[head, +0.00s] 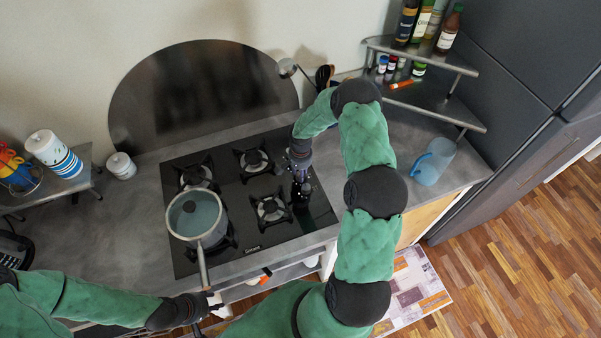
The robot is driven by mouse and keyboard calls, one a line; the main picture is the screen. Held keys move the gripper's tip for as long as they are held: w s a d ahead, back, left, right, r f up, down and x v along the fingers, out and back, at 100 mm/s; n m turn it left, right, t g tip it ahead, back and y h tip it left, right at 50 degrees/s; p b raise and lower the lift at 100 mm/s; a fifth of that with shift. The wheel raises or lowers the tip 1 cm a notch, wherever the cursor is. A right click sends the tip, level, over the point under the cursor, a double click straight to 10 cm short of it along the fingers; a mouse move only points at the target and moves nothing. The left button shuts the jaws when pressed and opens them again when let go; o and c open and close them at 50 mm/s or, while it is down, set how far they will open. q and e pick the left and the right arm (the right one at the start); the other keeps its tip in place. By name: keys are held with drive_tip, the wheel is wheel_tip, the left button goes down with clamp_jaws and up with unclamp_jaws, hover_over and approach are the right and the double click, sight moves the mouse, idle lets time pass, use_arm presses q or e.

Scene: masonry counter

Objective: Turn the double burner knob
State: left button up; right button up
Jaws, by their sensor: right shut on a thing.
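The black gas cooktop (265,232) is set in the grey counter and has several burners. My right gripper (300,190) reaches over its right side, where the control knobs are, and is shut on a knob there. The gripper covers that knob, so its shape and angle are hidden. My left gripper (212,301) is at the counter's front edge, close to the end of the saucepan handle. I cannot tell whether its fingers are apart or touch the handle.
A lidded saucepan (196,216) stands on the front left burner, its handle (203,266) pointing towards me. A blue jug (433,162) stands on the counter at right, below a corner shelf (430,101) with bottles.

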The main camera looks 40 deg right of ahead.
drive_tip(key=n+b, duration=0.2)
drive_tip(key=n, duration=0.1)
drive_tip(key=shift+f+b, duration=0.15)
drive_tip(key=shift+b, duration=0.25)
drive_tip(key=n+b, duration=0.2)
drive_tip(key=n, duration=0.3)
drive_tip(key=n+b, duration=0.1)
drive_tip(key=n, duration=0.3)
drive_tip(key=shift+n, duration=2.6)
drive_tip(key=o, duration=1.2)
drive_tip(key=shift+c, duration=0.2)
